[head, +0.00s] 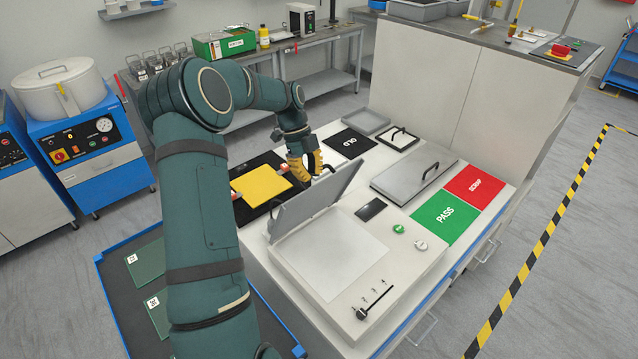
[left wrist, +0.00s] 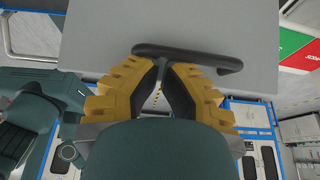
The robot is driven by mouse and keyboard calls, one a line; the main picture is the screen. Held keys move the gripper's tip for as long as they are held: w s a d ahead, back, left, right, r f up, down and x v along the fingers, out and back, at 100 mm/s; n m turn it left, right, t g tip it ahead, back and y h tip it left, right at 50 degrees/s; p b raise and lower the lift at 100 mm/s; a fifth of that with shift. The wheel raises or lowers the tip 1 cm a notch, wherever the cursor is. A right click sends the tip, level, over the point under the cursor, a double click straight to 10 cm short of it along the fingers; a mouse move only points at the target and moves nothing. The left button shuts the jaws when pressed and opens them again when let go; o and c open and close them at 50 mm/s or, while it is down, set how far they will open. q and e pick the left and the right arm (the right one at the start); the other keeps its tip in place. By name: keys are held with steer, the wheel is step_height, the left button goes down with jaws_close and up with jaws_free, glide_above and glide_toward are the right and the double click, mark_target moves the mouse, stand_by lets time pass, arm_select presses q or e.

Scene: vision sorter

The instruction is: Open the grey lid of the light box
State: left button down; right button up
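The light box (head: 400,268) is white, with a pale glowing panel (head: 335,250) on top and a numbered slider at its front. Its grey lid (head: 312,203) is raised and stands tilted at the panel's far-left edge; it also fills the top of the left wrist view (left wrist: 200,25). A black bar handle (left wrist: 190,55) sits on the lid. My left gripper (head: 313,165), with yellow fingers, is at the lid's upper edge. In the left wrist view its fingertips (left wrist: 162,62) close together around the handle. My right gripper is not in view.
A second flat grey lid with a black handle (head: 415,177) lies to the right. A black mat with a yellow sheet (head: 262,187) lies behind the raised lid. A blue-edged tray (head: 120,290) is at left.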

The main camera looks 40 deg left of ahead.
arm_select(q)
steer(key=w+a, duration=0.1)
steer(key=a, duration=1.1)
steer(key=shift+a, duration=0.25)
step_height(320, 180, up, 10)
stand_by(0.6)
steer(key=shift+f, duration=0.1)
